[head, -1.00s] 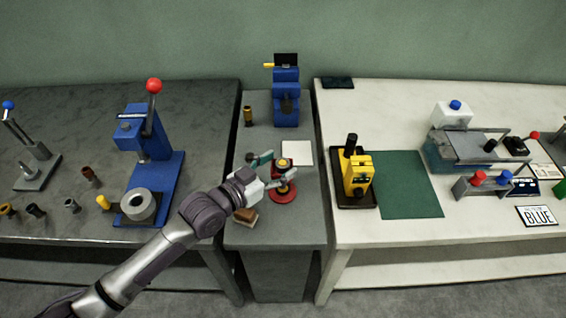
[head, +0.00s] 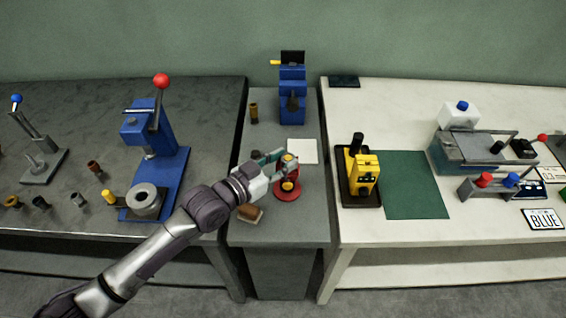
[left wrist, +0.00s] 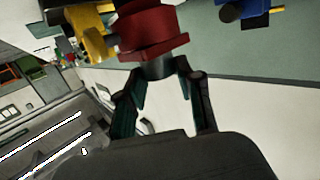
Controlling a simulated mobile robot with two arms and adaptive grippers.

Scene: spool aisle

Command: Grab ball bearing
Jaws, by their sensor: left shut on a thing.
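My left gripper (head: 279,164) is at the small red-and-yellow device (head: 288,187), which stands on a round red base on the narrow middle bench. In the left wrist view, its fingers (left wrist: 160,82) are shut on a dark round part (left wrist: 158,67) beneath a red block (left wrist: 152,30). I cannot tell whether this part is the ball bearing, since the fingers and the red block hide much of it. The right gripper is not in view.
A brown block (head: 250,213) lies in front of the gripper, and a white sheet (head: 302,151) lies behind it. A blue machine (head: 292,100) stands at the back. A blue press (head: 160,150) is left; a yellow-and-black device (head: 362,175) is right, beside a bare green mat (head: 413,185).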

